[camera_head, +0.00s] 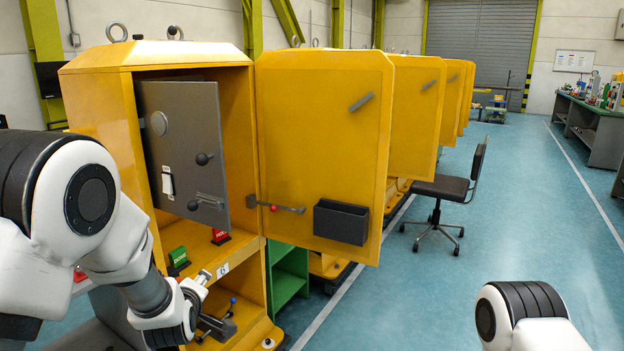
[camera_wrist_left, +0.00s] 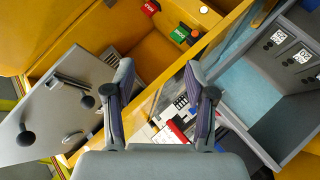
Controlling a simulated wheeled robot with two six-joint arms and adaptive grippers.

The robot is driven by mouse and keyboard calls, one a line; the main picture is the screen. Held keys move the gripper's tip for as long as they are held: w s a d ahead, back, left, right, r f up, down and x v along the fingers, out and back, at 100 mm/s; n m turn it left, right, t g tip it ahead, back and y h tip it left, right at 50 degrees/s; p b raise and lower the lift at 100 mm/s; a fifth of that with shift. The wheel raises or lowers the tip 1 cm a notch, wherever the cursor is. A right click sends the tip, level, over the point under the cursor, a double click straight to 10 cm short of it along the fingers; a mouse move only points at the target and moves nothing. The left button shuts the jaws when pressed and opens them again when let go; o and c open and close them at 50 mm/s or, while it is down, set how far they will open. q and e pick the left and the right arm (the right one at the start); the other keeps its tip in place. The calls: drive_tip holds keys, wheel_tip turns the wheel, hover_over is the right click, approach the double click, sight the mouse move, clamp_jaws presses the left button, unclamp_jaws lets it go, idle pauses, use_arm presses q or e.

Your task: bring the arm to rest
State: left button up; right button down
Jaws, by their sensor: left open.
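My left arm (camera_head: 150,290) reaches in from the left to the front of the yellow cabinet (camera_head: 175,52). Its left gripper (camera_head: 218,326) is at the cabinet's lower front, below the shelf edge. In the left wrist view the two fingers (camera_wrist_left: 160,85) stand apart with nothing held between them. A red handle (camera_wrist_left: 177,131) shows beyond and between the fingers; I cannot tell its distance. The grey inner panel (camera_head: 185,140) stands swung out in the cabinet opening, and the yellow door (camera_head: 315,120) is wide open. My right arm shows at lower right; its gripper is out of frame.
Green (camera_head: 178,258) and red (camera_head: 221,236) tagged blocks sit on the cabinet shelf. A dark box (camera_head: 341,222) hangs on the open door. More yellow cabinets and an office chair (camera_head: 440,188) stand behind.

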use_arm(q)
drive_tip(key=s+a+f+m+g+h+p, duration=0.15)
drive_tip(key=s+f+g, duration=0.25)
drive_tip(key=s+f, duration=0.7)
drive_tip(key=s+f+m+g+y, duration=0.1)
drive_tip(key=s+f+m+g, duration=0.15)
drive_tip(key=s+f, duration=0.85)
drive_tip(key=s+d+f+m+g+h, duration=0.1)
drive_tip(key=s+f+m+g, duration=0.2)
drive_tip(key=s, duration=0.6)
drive_tip(key=s+d+f+m+g+h, duration=0.1)
drive_tip(key=s+f+m+g, duration=0.2)
drive_tip(key=s, duration=0.7)
drive_tip(key=shift+s+d+f+m+p, duration=0.15)
drive_tip(key=shift+f+m+p, duration=0.25)
drive_tip(key=shift+m, duration=0.8)
